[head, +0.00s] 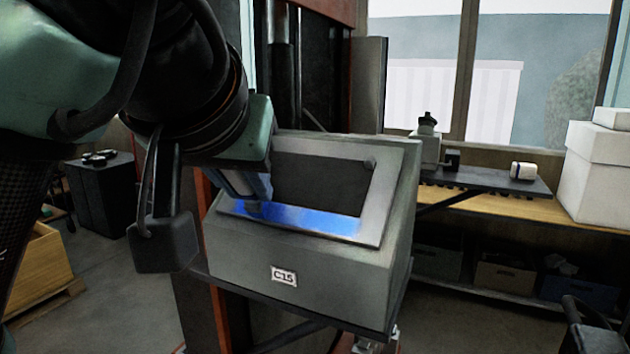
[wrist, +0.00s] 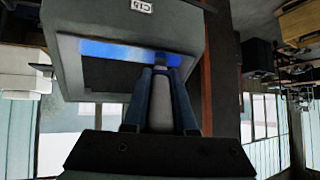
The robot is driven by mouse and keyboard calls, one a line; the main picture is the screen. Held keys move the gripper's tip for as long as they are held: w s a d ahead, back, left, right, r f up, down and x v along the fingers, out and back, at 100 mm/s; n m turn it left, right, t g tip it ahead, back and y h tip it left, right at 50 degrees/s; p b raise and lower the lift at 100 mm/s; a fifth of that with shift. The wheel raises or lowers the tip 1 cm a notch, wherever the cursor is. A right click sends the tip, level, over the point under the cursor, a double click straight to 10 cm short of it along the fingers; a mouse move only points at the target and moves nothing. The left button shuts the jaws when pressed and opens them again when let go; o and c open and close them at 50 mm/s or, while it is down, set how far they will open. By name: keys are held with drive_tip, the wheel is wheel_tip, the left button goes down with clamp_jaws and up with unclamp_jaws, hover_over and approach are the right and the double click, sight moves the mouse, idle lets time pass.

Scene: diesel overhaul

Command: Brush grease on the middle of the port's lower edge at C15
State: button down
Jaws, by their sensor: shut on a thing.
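The grey housing (head: 300,262) carries a C15 label (head: 284,276) and a framed rectangular port (head: 320,183) on its sloping face. A bright blue layer (head: 310,219) lies along the port's lower edge; it also shows in the wrist view (wrist: 112,50), where the housing appears upside down. My gripper (head: 250,188) is at the left side of the port in the head view. In the wrist view its fingers (wrist: 160,74) are shut on a pale grey brush (wrist: 161,105). The brush tip reaches one end of the blue strip; I cannot tell whether it touches.
A wooden bench (head: 500,200) with a dark rail, a small white-and-blue item (head: 523,171) and white boxes (head: 597,170) stands at the right. A dark cabinet (head: 105,195) and wooden crate (head: 38,270) are at the left. An orange-red post stands beside the housing.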

drive_tip(key=a, duration=0.1)
drive_tip(key=w+a, duration=0.1)
drive_tip(key=a, duration=0.1)
drive_tip(key=a+p, duration=0.1)
drive_tip(key=shift+w+a, duration=0.15)
drive_tip(key=shift+w, duration=0.15)
idle(0.4)
drive_tip(key=s+a+r+p, duration=0.1)
drive_tip(key=s+r, duration=0.2)
drive_tip(key=r, duration=0.1)
drive_tip(key=shift+s+r, duration=0.25)
drive_tip(key=shift+r, duration=0.15)
drive_tip(key=shift+a, duration=0.1)
drive_tip(key=shift+s+a+r, duration=0.15)
drive_tip(key=shift+s+r, duration=0.3)
drive_tip(key=shift+r, duration=0.15)
drive_tip(key=shift+s+a+r, duration=0.15)
drive_tip(key=shift+s+r, duration=0.25)
drive_tip(key=shift+r, duration=0.2)
